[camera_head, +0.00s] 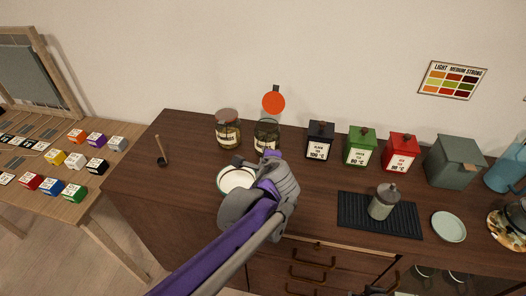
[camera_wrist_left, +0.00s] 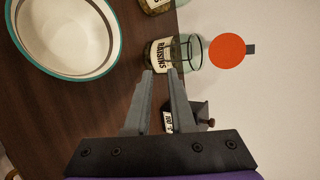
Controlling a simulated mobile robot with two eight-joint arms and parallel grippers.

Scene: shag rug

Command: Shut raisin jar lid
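The raisin jar (camera_head: 267,136) is a glass jar with a pale label, standing at the back of the dark wooden cabinet top. Its label reads RAISINS in the left wrist view (camera_wrist_left: 160,53). Its lid (camera_head: 273,103) is swung open and shows as an orange-red disc with a dark tab, above the jar; it also shows in the left wrist view (camera_wrist_left: 227,51). My left gripper (camera_head: 255,158) is open and empty, in front of the jar, with its fingertips (camera_wrist_left: 160,74) toward the label. Whether they touch it, I cannot tell. My right gripper is not clearly visible.
A second, lidded jar (camera_head: 228,132) stands left of the raisin jar. A white bowl with a teal rim (camera_head: 222,187) lies near my left gripper, partly covered by it. Black (camera_head: 320,142), green (camera_head: 360,148) and red (camera_head: 401,153) canisters stand to the right.

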